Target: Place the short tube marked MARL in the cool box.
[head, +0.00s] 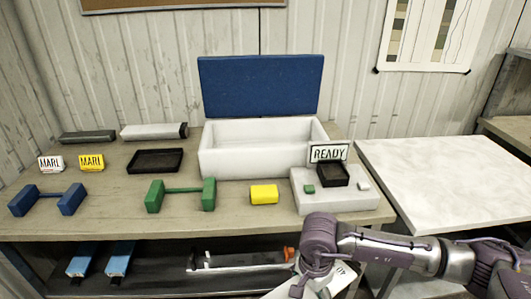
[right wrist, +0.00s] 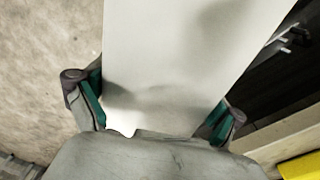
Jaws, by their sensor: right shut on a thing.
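The white cool box (head: 262,165) stands at the back of the bench with its blue lid (head: 260,86) raised; the visible interior looks empty. My right gripper (head: 305,288) is low at the bench's front edge. In the right wrist view its fingers (right wrist: 155,115) are shut on a pale, flat-looking thing (right wrist: 190,45). In the head view a white piece with dark lettering (head: 341,277) shows beside that gripper; I cannot read it. A white MARL card (head: 50,163) and a yellow MARL card (head: 91,162) stand at the left. My left gripper is not in view.
A READY sign (head: 328,152) marks a pale stand (head: 340,200). The right table (head: 450,180) is clear.

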